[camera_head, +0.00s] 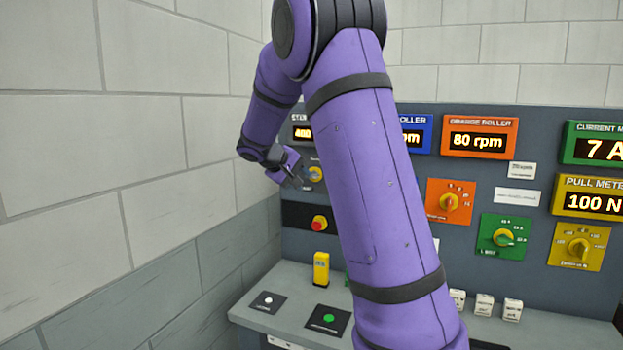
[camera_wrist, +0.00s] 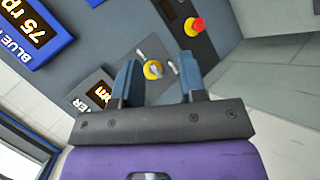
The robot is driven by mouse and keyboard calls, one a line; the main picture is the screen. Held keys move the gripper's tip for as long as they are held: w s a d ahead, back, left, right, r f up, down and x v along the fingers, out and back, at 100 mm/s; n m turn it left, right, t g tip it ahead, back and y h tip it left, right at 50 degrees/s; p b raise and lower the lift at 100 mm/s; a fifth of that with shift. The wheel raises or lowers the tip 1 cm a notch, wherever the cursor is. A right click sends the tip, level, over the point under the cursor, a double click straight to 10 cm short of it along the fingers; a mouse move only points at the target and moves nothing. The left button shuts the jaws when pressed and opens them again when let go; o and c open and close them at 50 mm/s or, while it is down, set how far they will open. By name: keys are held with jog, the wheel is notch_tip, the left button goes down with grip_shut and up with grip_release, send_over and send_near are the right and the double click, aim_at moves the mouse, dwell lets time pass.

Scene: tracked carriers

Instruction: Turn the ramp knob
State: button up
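A yellow knob (camera_head: 316,174) sits on a dark plate at the left of the upright panel; its label is too small to read, so I cannot tell if it is the ramp knob. My gripper (camera_head: 295,177) is just left of it, partly covering its plate. In the wrist view my gripper (camera_wrist: 160,72) is open and empty, with a finger on each side of this knob (camera_wrist: 153,69) in the picture. I cannot tell whether the fingertips reach around it. Other knobs sit on orange (camera_head: 449,202), green (camera_head: 503,237) and yellow (camera_head: 579,246) plates.
A red button (camera_head: 319,223) is below the knob and shows in the wrist view (camera_wrist: 194,26). Displays (camera_head: 480,139) line the panel top. A yellow upright block (camera_head: 321,269) and a green button (camera_head: 328,318) are on the desk. A block wall (camera_head: 90,150) is close at left.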

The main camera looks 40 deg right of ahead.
jog(key=w+d+f+n+h, duration=0.1)
jog(key=w+d+f+h, duration=0.3)
jog(key=w, duration=0.4)
jog(key=w+d+f+n+h, duration=0.2)
jog(key=w+d+h, duration=0.25)
jog(key=w, duration=0.35)
jog(key=shift+y, duration=0.45)
jog(key=d, duration=1.1)
jog(key=shift+s+d, duration=0.2)
jog(key=shift+d, duration=0.05)
jog(key=shift+r, duration=0.1)
grip_shut()
